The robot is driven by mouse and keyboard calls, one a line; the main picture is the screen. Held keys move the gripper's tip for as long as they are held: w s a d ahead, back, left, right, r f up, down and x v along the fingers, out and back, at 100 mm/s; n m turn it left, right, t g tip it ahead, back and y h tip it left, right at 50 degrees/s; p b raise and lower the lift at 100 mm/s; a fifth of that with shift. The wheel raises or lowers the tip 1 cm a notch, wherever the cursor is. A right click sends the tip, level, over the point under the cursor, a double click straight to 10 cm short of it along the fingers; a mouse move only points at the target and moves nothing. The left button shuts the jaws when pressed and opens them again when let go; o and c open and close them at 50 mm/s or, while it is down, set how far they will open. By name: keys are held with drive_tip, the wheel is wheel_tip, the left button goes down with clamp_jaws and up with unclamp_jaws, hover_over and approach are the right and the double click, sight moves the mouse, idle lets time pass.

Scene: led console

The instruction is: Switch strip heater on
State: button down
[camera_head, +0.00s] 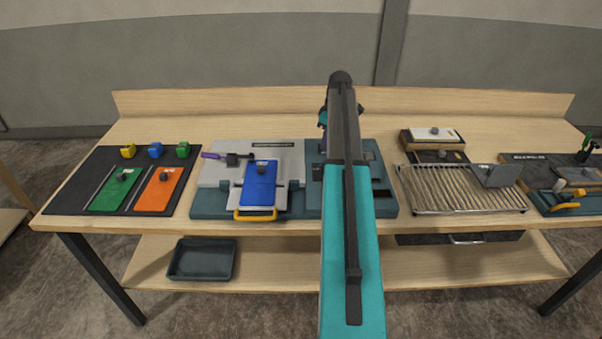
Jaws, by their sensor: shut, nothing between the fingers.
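A teal-based bench unit (225,204) with pale grey plates stands at the middle of the bench; it looks like the strip heater, but its label is too small to read. A blue sheet with a dark knob (259,186) lies on it, above a yellow handle (255,214). A purple-handled lever (212,155) lies at its upper left. Its right-hand teal panel (384,206) is partly covered by my arm, and no switch or its state can be made out. My arm reaches forward over this panel; my wrist shows only in part, and my fingers are hidden behind the arm.
A black mat (67,199) at left holds green and orange sheets and small coloured blocks. A wire rack (462,190) with a grey bracket stands at right, before a wooden box (408,143). A tool board (519,170) lies farther right. An empty tray (202,275) sits below.

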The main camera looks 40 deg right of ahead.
drive_tip(key=shift+w+d, duration=0.7)
drive_tip(key=shift+w, duration=0.1)
idle(0.4)
drive_tip(key=shift+r, duration=0.2)
wheel_tip(320, 180, up, 7)
drive_tip(key=p, duration=0.3)
drive_tip(key=shift+s+a+f, duration=0.15)
drive_tip(key=shift+s+a, duration=0.15)
idle(0.7)
drive_tip(key=shift+f, duration=0.1)
idle(0.5)
